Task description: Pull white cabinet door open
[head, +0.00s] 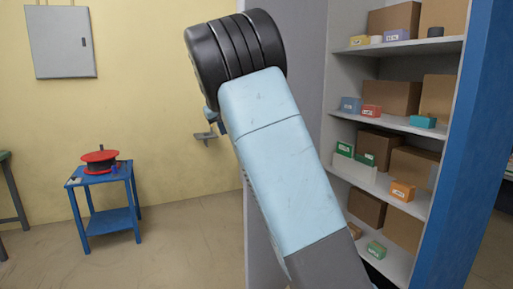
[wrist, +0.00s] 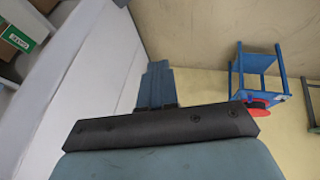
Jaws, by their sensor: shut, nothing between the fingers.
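A tall pale grey-white panel (head: 285,30) stands at the left side of an open shelf unit. I cannot tell whether it is a swung-out door or a side wall. In the wrist view the panel (wrist: 75,75) runs along the left of my gripper (wrist: 156,85). My gripper's blue fingers are shut and empty, and look apart from the panel. In the head view my pale blue arm covers part of the panel and mostly hides my gripper. A light grey wall cabinet (head: 60,42) with a dark handle hangs at upper left, its door shut.
The shelves (head: 415,122) hold brown cartons and small coloured boxes. A blue upright (head: 450,160) stands at their right. A small blue table (head: 108,217) carries a red-and-black reel (head: 100,160). The floor (head: 185,225) between table and panel is clear.

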